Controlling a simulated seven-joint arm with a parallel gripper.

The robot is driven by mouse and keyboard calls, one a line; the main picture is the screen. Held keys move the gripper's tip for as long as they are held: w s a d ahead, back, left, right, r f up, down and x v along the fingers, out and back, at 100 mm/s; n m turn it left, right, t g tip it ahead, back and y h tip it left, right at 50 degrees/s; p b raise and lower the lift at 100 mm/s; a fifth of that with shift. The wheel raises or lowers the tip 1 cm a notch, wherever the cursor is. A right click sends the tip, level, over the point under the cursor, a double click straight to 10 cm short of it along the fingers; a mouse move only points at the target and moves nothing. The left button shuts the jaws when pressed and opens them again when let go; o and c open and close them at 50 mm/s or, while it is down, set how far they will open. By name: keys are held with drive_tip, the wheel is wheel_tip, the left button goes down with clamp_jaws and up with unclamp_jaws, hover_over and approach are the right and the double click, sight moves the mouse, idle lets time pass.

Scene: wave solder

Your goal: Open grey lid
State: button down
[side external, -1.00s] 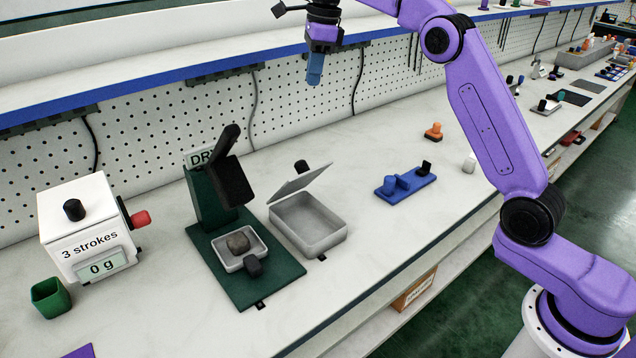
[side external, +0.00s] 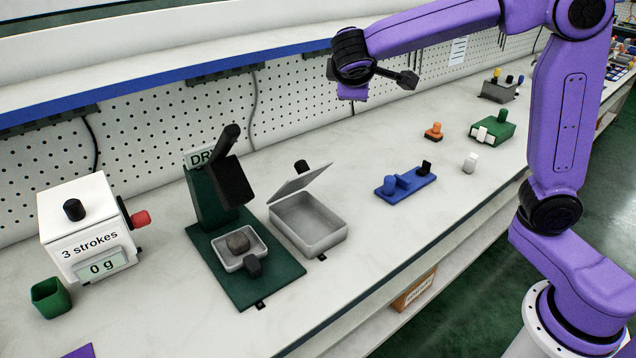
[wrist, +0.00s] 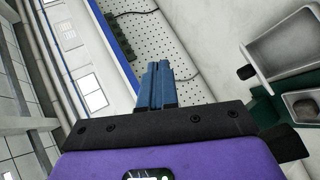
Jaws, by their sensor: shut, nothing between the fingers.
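The grey lid (side external: 303,181) stands tilted up at the back of an open grey box (side external: 318,240), with a black knob (side external: 301,166) behind it. The box looks empty. In the wrist view the grey box (wrist: 292,42) is at the upper right, with the black knob (wrist: 246,72) beside it and the lid seen nearly edge-on. My gripper (wrist: 156,68) shows its blue fingers shut together and empty, pointing toward the pegboard and apart from the lid. In the side view my wrist is high above the bench, right of the box, and the fingers are hidden.
A dark green press stand (side external: 268,285) with a black head (side external: 233,185) and a small tray holding a grey lump (side external: 238,242) stands left of the box. A white dispenser (side external: 80,225) and green cup (side external: 50,298) are farther left. A blue fixture (side external: 400,184) sits right.

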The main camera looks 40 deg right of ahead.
drive_tip(key=s+a+r+n+t+y, duration=0.1)
drive_tip(key=s+a+n+t+y, duration=0.15)
drive_tip(key=n, duration=0.55)
drive_tip(key=s+a+n+t+y, duration=0.15)
drive_tip(key=n+t, duration=0.25)
drive_tip(key=n, duration=0.4)
drive_tip(key=n+t+y, duration=0.3)
drive_tip(key=n+y, duration=0.2)
drive_tip(key=n, duration=0.7)
approach(307, 175)
wheel_tip(307, 175, down, 3)
drive_tip(key=w, duration=0.3)
drive_tip(key=w+r, duration=0.1)
drive_tip(key=w, duration=0.1)
drive_tip(key=shift+w+d+r+g, duration=0.15)
drive_tip(key=shift+r+g, duration=0.1)
drive_tip(key=shift+r, duration=0.15)
drive_tip(key=shift+w+r, duration=0.35)
drive_tip(key=shift+w, duration=0.05)
drive_tip(key=shift+w+r, duration=0.1)
